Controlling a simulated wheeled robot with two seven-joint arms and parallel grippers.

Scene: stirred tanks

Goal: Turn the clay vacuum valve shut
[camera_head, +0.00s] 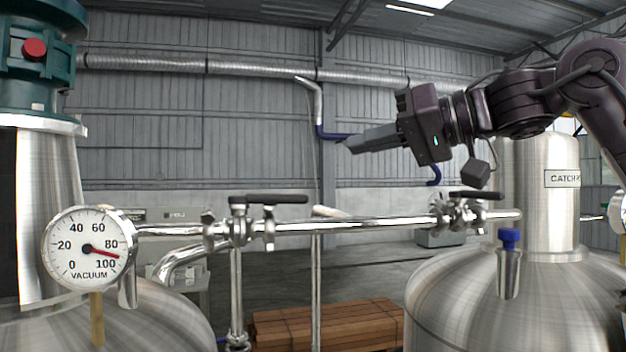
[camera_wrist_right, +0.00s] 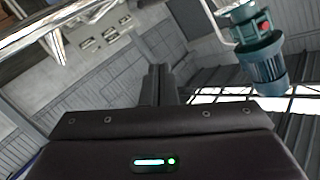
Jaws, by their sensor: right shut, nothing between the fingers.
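A steel pipe (camera_head: 345,225) runs level between two tanks. A valve (camera_head: 240,228) on its left part has a dark lever (camera_head: 275,199) lying along the pipe. A second valve (camera_head: 458,214) on the right part has a similar dark lever (camera_head: 476,195), also along the pipe. No clay colour shows clearly on either, so I cannot tell which is the clay valve. A round vacuum gauge (camera_head: 90,248) has its red needle between 80 and 100. My right gripper (camera_head: 350,145) is shut and empty, above the pipe between the valves. Its closed fingers (camera_wrist_right: 160,84) show in the wrist view. My left gripper is out of view.
The left tank (camera_head: 150,315) carries a teal motor (camera_head: 40,65), also in the wrist view (camera_wrist_right: 258,50). The right tank (camera_head: 450,290) has a blue-capped fitting (camera_head: 509,240). Brown planks (camera_head: 330,326) lie below the pipe. Air above the pipe is free around the gripper.

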